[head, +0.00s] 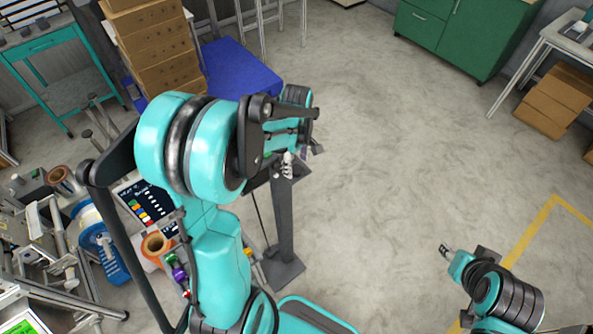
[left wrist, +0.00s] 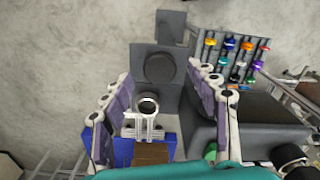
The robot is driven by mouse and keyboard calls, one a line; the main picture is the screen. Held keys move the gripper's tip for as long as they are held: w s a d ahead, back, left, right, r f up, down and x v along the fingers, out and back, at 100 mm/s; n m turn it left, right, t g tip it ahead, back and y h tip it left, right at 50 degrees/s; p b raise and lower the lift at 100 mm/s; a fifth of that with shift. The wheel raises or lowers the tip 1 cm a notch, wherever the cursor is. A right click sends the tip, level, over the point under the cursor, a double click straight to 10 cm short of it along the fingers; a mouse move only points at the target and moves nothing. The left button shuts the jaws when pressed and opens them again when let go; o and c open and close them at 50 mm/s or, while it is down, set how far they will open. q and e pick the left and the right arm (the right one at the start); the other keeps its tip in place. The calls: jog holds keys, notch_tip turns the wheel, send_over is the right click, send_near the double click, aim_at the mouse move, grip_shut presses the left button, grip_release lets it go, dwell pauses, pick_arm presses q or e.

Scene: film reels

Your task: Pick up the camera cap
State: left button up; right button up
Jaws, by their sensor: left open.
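A dark round disc, which looks like the camera cap (left wrist: 160,68), lies on a grey plate (left wrist: 143,53) in the left wrist view. My left gripper (left wrist: 159,71) is open, with its two purple-padded fingers apart on either side of the disc's line; nothing shows held. I cannot tell how far the fingertips are from it. In the head view, my teal left arm hides most of that gripper and the cap. My right gripper (head: 446,251) is at the lower right, over bare floor, too small to read.
A silver part with a ring (left wrist: 147,106) stands close below the disc. A rack of coloured pegs (left wrist: 232,58) is to the right. A dark stand (head: 284,215), cluttered bench (head: 40,262) and stacked boxes (head: 160,45) surround my left arm. The floor at centre right is clear.

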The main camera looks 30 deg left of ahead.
pick_arm(q)
jog(key=shift+f, duration=0.95)
jog(key=c, duration=1.1)
jog(key=shift+o, duration=0.2)
jog(key=shift+r, duration=0.1)
